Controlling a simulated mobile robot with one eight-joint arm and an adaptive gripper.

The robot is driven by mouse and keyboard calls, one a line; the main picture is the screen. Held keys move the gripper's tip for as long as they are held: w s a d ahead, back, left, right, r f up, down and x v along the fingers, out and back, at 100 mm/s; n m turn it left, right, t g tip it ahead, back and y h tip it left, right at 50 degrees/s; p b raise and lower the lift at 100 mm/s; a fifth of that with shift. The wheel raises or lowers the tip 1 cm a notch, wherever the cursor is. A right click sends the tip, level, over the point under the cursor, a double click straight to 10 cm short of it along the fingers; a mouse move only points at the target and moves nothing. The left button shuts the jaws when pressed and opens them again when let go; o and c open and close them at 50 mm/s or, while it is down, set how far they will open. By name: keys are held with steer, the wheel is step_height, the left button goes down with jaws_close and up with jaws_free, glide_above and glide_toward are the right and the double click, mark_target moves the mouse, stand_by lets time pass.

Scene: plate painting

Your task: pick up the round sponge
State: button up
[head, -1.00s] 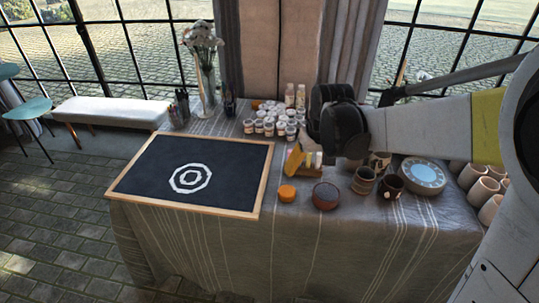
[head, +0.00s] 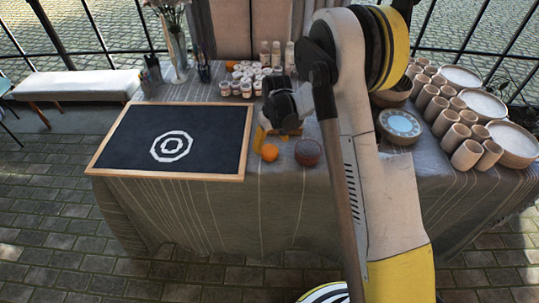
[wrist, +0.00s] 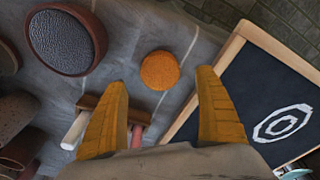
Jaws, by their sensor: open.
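The round sponge (head: 270,152) is a small orange disc on the cloth-covered table, just right of the dark board's frame. In the wrist view the sponge (wrist: 160,70) lies flat, ahead of and between my two yellow fingers. My gripper (wrist: 165,105) is open and empty, with the sponge beyond its fingertips and not touched. In the head view my gripper (head: 264,136) hangs just behind the sponge, partly hidden by my own arm.
A dark round bowl (wrist: 66,40) stands beside the sponge. The framed black board (head: 172,143) lies on the other side. A small wooden holder with sticks (wrist: 88,118) is under my left finger in the wrist view. Several clay cups (head: 465,135) stand at the right.

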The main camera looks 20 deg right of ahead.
mark_target(270, 150)
steer(key=f, duration=0.1)
steer(key=f+b, duration=0.1)
steer(key=f, duration=0.1)
steer(key=f+b, duration=0.1)
steer(key=f, duration=0.1)
steer(key=shift+w+a, duration=0.1)
steer(key=shift+w, duration=0.25)
steer(key=shift+r, duration=0.1)
steer(key=shift+c, duration=0.2)
steer(key=c, duration=1)
